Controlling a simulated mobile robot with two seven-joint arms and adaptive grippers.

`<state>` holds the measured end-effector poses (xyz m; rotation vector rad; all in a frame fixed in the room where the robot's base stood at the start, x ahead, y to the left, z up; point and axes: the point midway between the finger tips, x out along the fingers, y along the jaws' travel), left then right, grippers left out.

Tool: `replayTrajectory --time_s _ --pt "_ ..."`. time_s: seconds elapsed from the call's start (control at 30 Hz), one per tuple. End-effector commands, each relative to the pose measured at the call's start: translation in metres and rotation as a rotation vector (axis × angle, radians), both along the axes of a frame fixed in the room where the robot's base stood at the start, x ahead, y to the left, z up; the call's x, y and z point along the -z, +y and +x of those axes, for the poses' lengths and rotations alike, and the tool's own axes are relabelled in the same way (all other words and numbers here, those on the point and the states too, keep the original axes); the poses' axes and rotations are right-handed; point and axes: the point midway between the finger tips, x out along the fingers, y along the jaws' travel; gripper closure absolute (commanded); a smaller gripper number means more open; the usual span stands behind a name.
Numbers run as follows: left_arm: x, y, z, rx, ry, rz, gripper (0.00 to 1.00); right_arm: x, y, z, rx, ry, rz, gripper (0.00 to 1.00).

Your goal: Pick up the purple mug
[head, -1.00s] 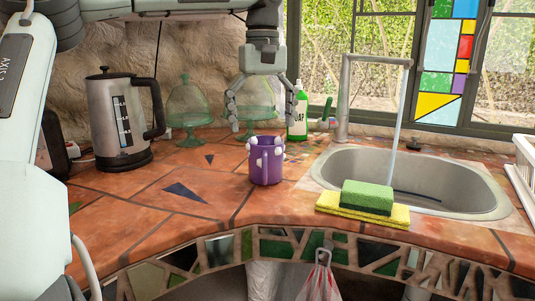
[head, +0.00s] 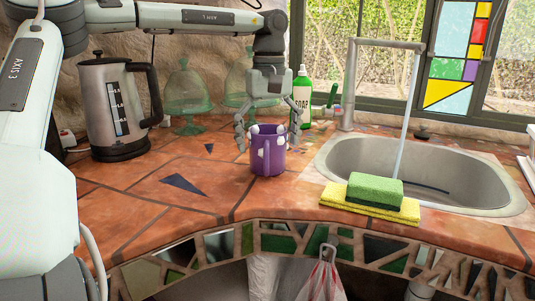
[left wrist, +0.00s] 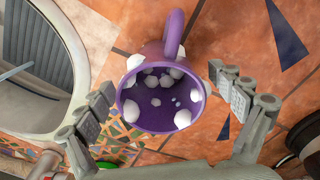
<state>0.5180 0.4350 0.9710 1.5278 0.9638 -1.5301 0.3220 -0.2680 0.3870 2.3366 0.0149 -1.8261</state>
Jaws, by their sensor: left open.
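The purple mug (head: 267,152) with white dots stands upright on the tiled counter, left of the sink. Its handle faces the head camera. My left gripper (head: 267,135) is open and points down over the mug from behind, with a finger on each side of the rim. In the left wrist view the mug (left wrist: 160,102) shows its open top and empty-looking inside, between the spread fingers of the gripper (left wrist: 165,108). Whether the fingers touch the mug I cannot tell. My right gripper is not in view.
A kettle (head: 113,110) stands at the left, with green glass domes (head: 187,95) behind. A soap bottle (head: 301,95) stands behind the mug. A sponge (head: 374,191) on a yellow cloth (head: 370,207) lies by the sink (head: 480,195). The counter left of the mug is clear.

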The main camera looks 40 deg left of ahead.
Motion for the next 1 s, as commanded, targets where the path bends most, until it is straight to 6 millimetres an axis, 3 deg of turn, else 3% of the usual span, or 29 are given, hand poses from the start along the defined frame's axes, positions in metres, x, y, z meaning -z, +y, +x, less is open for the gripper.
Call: replayTrajectory --time_s 0.17,0.7,1.0 --pt "0.0002 0.0000 0.0001 0.000 -0.001 0.000 0.06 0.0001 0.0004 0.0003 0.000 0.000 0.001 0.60" --pt "-0.0008 -0.0001 0.0002 0.000 -0.001 0.000 0.71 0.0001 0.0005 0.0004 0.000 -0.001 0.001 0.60" --pt "-0.0038 0.0000 0.0005 0.000 -0.003 0.001 0.71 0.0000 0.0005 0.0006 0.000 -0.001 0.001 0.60"
